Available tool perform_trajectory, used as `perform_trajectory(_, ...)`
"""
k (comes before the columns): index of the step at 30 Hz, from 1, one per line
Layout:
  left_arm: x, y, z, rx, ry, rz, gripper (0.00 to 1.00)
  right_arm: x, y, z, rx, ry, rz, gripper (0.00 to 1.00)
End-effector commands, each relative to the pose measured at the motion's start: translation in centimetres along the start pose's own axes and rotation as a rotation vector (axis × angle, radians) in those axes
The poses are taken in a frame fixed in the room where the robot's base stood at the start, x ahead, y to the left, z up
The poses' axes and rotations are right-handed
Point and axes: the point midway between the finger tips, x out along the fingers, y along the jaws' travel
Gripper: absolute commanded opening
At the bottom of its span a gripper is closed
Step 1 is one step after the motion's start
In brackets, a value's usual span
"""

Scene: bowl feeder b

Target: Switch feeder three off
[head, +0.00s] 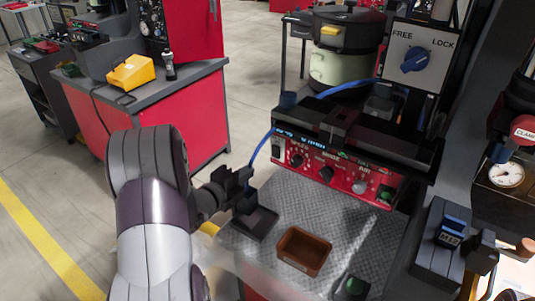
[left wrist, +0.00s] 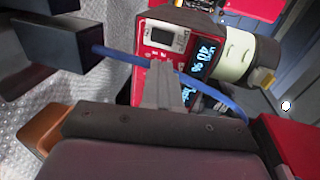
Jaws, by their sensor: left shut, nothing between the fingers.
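A feeder has a red control panel (head: 330,178) with several knobs, a lit blue display and a rocker switch (head: 276,150) at its left end. In the left wrist view the switch (left wrist: 165,38) is a dark rocker in a pale frame, beside the display (left wrist: 205,60). No feeder number is readable. My left gripper (head: 246,182) is shut and empty, left of and a little below the panel's switch end. In the left wrist view its closed fingers (left wrist: 163,75) point toward the panel, apparently short of the switch. My right gripper is not seen.
A blue hose (head: 262,146) runs near my left gripper and crosses the left wrist view. A FREE/LOCK knob (head: 416,60) stands upper right. A red bench (head: 150,125) is at left.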

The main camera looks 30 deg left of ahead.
Motion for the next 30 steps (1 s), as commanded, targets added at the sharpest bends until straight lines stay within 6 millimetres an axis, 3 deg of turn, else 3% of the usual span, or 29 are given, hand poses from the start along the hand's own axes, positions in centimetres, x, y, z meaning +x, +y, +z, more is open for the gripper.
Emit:
perform_trajectory(9, 6.9, -0.1, -0.1, 0.000, 0.003, 0.001, 0.00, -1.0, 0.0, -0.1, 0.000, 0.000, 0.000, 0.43)
perform_trajectory(15, 9.6, -1.1, 0.0, 0.001, 0.000, 0.001, 0.00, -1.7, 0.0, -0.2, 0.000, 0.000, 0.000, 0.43)
perform_trajectory(30, 10.7, -1.1, 0.0, 0.000, -0.001, 0.000, 0.00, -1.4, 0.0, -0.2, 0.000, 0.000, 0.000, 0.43)
